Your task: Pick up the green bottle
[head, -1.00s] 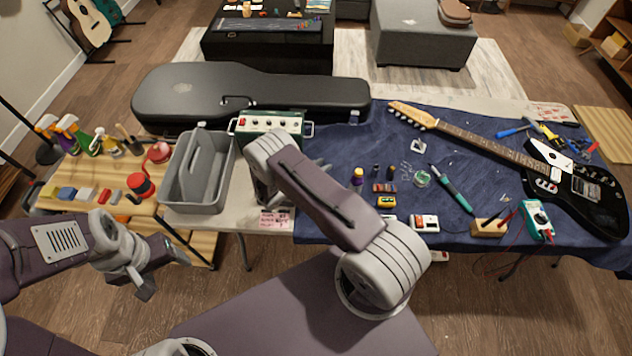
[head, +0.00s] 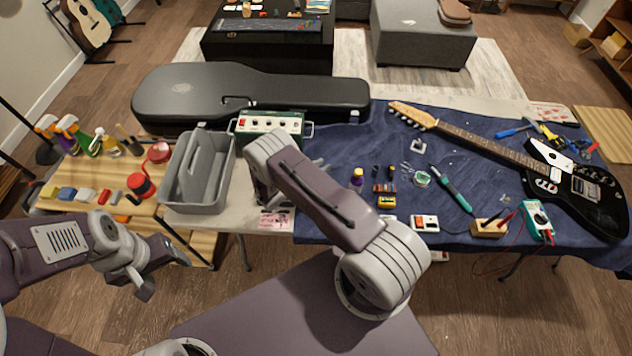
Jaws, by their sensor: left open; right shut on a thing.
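The green bottle (head: 82,141) is a spray bottle with a dark trigger head. It stands upright at the back of the wooden side table on the left, among other spray bottles. My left gripper (head: 165,269) is open and empty, low in front of that table's near edge and well apart from the bottle. My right gripper (head: 268,202) is mostly hidden behind its own arm, over the grey table right of the tool caddy. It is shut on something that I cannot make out.
An orange-topped spray bottle (head: 66,126) and an amber bottle (head: 108,147) stand close beside the green one. Coloured blocks (head: 66,194) and a red-black roll (head: 140,185) lie in front. A grey caddy (head: 183,208) stands to the right.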

